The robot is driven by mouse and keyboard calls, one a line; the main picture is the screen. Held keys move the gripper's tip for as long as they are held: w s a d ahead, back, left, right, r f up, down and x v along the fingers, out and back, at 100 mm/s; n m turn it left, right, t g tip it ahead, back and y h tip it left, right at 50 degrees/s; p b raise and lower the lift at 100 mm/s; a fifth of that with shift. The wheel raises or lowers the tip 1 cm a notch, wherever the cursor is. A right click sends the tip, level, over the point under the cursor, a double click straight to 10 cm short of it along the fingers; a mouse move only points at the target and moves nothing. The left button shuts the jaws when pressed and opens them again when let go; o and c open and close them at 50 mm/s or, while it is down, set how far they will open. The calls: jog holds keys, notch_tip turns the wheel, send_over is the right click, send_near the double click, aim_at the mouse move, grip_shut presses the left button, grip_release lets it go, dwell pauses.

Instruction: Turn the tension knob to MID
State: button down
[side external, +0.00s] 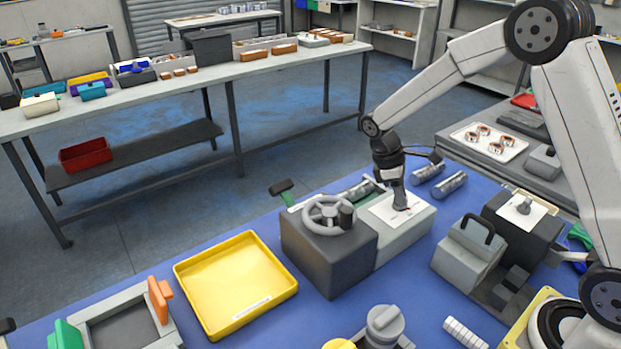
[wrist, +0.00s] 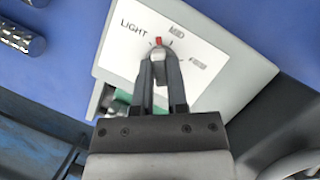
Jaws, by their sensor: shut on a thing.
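The tension knob (wrist: 158,52) is a small grey knob with a red pointer on a white label plate (wrist: 122,57). In the wrist view the red pointer aims nearly straight up, between the LIGHT label (wrist: 133,30) and the MID label (wrist: 177,31). A third label (wrist: 197,62) lies at the right, too blurred to read. My gripper (wrist: 160,64) is shut on the knob, one finger on each side, hiding part of it. In the side view my gripper (side external: 400,206) points down at the white plate (side external: 382,208) on the light grey housing; the knob is hidden there.
A handwheel (side external: 329,215) on a dark grey box stands just left of the plate. A yellow tray (side external: 238,281) lies further left on the blue mat. Grey cylinders (side external: 450,184) lie behind my gripper. A grey handled block (side external: 468,250) stands to the right.

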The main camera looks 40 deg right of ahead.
jog(key=m+y, duration=0.1)
jog(key=m, duration=0.2)
jog(key=m+y, duration=0.1)
jog(key=m, duration=0.2)
jog(key=shift+d+m+g+y, duration=0.1)
jog(key=shift+m+g+y, duration=0.2)
jog(key=shift+m, duration=0.1)
jog(key=c, duration=0.6)
grip_release()
jog(key=shift+c, duration=0.2)
jog(key=shift+w+r, duration=0.1)
jog(key=shift+r, duration=0.05)
jog(key=v, duration=0.7)
jog(key=shift+r, duration=0.25)
jog(key=shift+w, duration=0.1)
